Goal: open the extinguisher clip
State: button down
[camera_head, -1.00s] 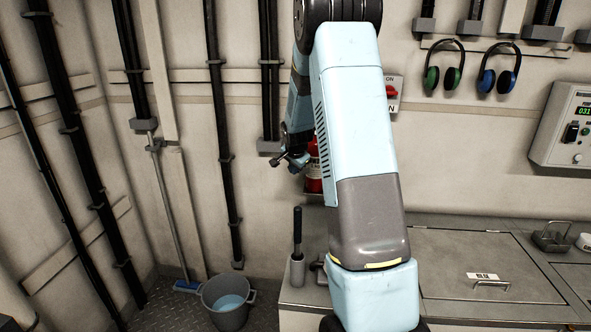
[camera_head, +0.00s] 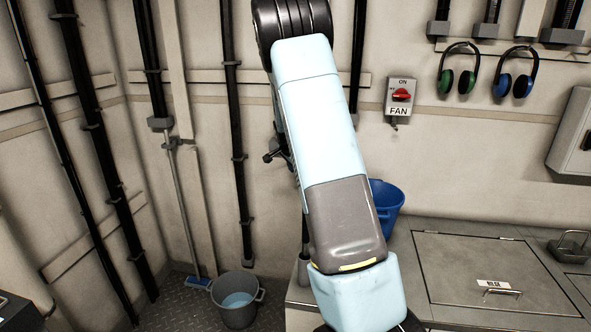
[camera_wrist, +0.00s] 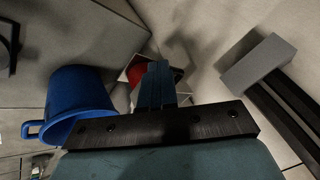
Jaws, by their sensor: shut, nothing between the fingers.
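My gripper (camera_head: 271,154) shows as a small dark shape left of my raised arm in the head view. In the wrist view the gripper's fingers (camera_wrist: 157,82) are together, with nothing between them. A red rounded piece (camera_wrist: 137,73), likely the extinguisher, shows just behind and left of the fingertips, with a pale patch around it. Most of it is hidden by the fingers and shadow. The extinguisher is hidden behind my arm in the head view. I cannot make out its clip or whether that is open or shut.
A blue bucket (camera_head: 386,203) stands on the grey counter; it also shows in the wrist view (camera_wrist: 78,103). A red FAN switch (camera_head: 400,96) and ear defenders (camera_head: 459,70) are on the wall. Black pipes (camera_head: 236,150) run down the wall. A grey bucket (camera_head: 237,312) stands on the floor.

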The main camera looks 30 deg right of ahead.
jog(key=shift+w+a, duration=0.1)
jog(key=shift+w, duration=0.1)
jog(key=shift+s, duration=0.1)
jog(key=s+f+v, duration=0.1)
jog(key=v, duration=1.1)
jog(key=shift+s+a+r, duration=0.25)
jog(key=shift+s, duration=0.25)
jog(key=s+a+r+n+y, duration=0.1)
jog(key=s+a+r+n, duration=0.35)
jog(key=s, duration=0.45)
jog(key=s+a+r+n+y, duration=0.25)
jog(key=s+a+r, duration=0.2)
jog(key=s, duration=0.55)
jog(key=s+a+r+n, duration=0.3)
jog(key=s+a+n, duration=0.15)
jog(key=s, duration=0.45)
jog(key=s+a+n, duration=0.4)
jog(key=s, duration=0.7)
jog(key=shift+a+f, duration=0.25)
